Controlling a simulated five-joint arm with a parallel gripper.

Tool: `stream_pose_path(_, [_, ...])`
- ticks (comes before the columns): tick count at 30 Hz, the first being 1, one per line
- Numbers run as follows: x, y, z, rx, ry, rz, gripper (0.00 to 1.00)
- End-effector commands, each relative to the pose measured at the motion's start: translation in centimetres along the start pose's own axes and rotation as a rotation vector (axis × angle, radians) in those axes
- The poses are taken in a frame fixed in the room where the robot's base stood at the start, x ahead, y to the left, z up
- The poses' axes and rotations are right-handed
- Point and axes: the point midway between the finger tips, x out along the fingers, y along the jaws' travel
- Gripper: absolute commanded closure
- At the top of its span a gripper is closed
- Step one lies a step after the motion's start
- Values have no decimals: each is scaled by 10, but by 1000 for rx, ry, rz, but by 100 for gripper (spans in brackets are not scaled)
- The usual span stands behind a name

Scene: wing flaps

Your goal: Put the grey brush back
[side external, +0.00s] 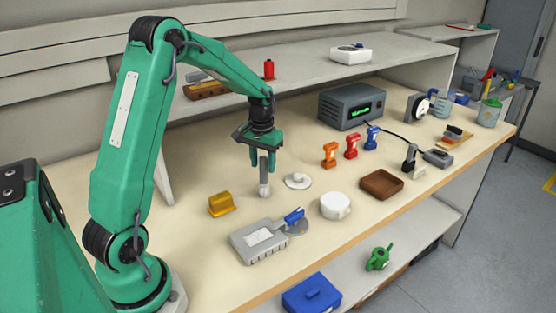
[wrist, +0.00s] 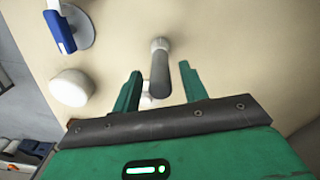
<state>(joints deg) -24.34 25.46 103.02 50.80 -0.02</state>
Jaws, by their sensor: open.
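The grey brush (side external: 264,174) stands upright on the bench, its dark grey handle up and its paler end down. My gripper (side external: 264,161) is above it with the fingers pointing down at the handle's upper part. In the wrist view the fingers of my gripper (wrist: 160,72) are apart, one on each side of the handle of the brush (wrist: 160,75). A gap shows on both sides of the handle, so the gripper is open and not holding it. I cannot tell how far down the fingers reach.
A white disc with a knob (side external: 298,181) lies right of the brush, and a yellow block (side external: 220,204) to its left. A white round pot (side external: 335,206), a grey case (side external: 258,242) and a blue-handled tool (side external: 293,217) are nearer the front edge. A brown tray (side external: 382,184) is farther right.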

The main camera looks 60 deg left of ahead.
Motion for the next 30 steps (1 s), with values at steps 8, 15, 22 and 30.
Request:
stream_pose_path(8, [-47,0,-1,0,3,0,57])
stream_pose_path(15, [-76,0,0,0,1,0,57])
stream_pose_path(22, [-85,0,0,0,-1,0,57])
stream_pose_path(30, [-85,0,0,0,-1,0,57])
